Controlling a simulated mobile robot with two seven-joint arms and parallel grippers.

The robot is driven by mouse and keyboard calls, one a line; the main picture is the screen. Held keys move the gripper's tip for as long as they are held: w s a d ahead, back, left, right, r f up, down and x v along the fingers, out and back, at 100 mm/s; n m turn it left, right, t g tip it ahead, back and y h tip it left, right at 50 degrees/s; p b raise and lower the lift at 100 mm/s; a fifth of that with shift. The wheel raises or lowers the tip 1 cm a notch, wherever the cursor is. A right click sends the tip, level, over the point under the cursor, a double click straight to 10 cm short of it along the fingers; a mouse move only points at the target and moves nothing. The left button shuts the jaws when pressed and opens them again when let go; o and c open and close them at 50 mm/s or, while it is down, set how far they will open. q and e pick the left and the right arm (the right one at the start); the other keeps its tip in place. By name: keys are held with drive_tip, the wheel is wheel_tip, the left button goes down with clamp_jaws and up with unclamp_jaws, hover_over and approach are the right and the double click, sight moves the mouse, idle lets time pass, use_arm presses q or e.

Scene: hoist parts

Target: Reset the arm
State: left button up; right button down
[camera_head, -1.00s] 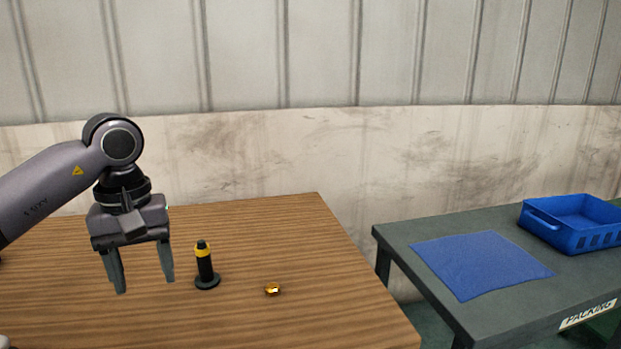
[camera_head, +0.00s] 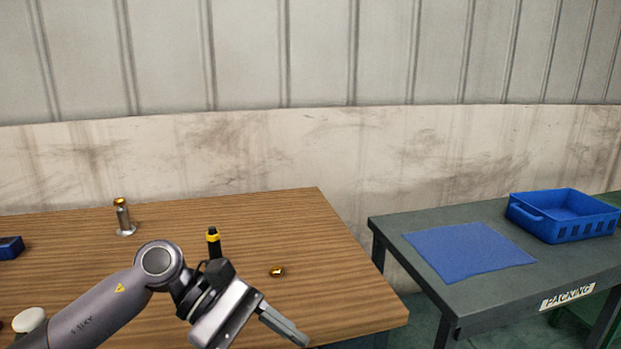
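My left arm comes in from the lower left, and its gripper (camera_head: 288,328) hangs low over the front of the wooden table, pointing right and down. My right gripper is not in view.
A silver post with a gold top (camera_head: 124,218) stands at the back left of the wooden table (camera_head: 345,290). A blue object (camera_head: 10,247) and a white round object (camera_head: 30,320) are at the left. A grey packing table (camera_head: 385,222) at right holds a blue mat (camera_head: 468,250) and blue crate (camera_head: 562,232).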

use_arm(q)
drive_tip(key=s+d+r+n+t+h, duration=0.1)
drive_tip(key=s+d+r+n+h, duration=0.2)
drive_tip(key=n+h, duration=0.45)
drive_tip(key=w+a+f+m+t+y+p, duration=0.1)
drive_tip(key=w+a+f+m+t+y, duration=0.2)
drive_tip(key=m+t, duration=0.6)
drive_tip(key=a+f+m+t+y+p, duration=0.1)
drive_tip(key=a+f+m+t+y, duration=0.35)
drive_tip(key=m, duration=0.85)
drive_tip(key=w+a+f+m+t+y, duration=0.25)
drive_tip(key=f+m+t, duration=0.35)
drive_tip(key=m, duration=0.6)
drive_tip(key=s+a+f+n+g+y, duration=0.3)
drive_tip(key=s+a+f+n, duration=0.1)
drive_tip(key=s+f+n, duration=0.3)
drive_tip(key=s+a+f+n+g+y+p, duration=0.1)
drive_tip(key=s+a+f+n+g+y, duration=0.2)
drive_tip(key=s+f+n, duration=0.4)
drive_tip(key=shift+s+a+f, duration=0.5)
drive_tip(key=shift+a+f, duration=0.4)
